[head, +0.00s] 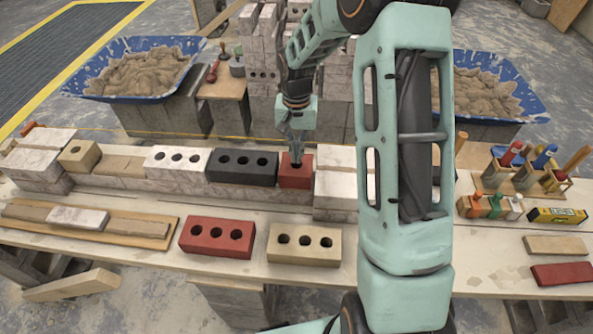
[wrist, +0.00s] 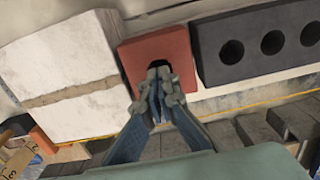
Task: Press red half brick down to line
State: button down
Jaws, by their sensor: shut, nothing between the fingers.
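The red half brick (head: 296,176) sits in the wall course, at the right end of the row beside the black brick (head: 241,167). It also shows in the wrist view (wrist: 150,48), with one dark hole. My gripper (head: 296,156) is shut and empty, pointing down over the half brick. In the wrist view its fingertips (wrist: 160,78) overlap the brick's hole; I cannot tell whether they touch the brick. The yellow line (head: 180,136) runs along behind the row and shows in the wrist view too (wrist: 268,106).
A white brick (head: 177,161) and a tan half brick (head: 78,156) stand left in the row. White blocks (head: 335,190) stand right of the half brick. A red brick (head: 217,237) and a tan brick (head: 304,245) lie in front. Blue mortar tubs (head: 80,88) stand behind.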

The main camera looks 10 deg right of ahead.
jog(key=shift+s+f+b, duration=0.1)
jog(key=shift+f+b, duration=0.7)
jog(key=shift+f, duration=0.45)
dwell(1.8)
jog(key=shift+r+p, duration=1.8)
jog(key=shift+r, duration=0.8)
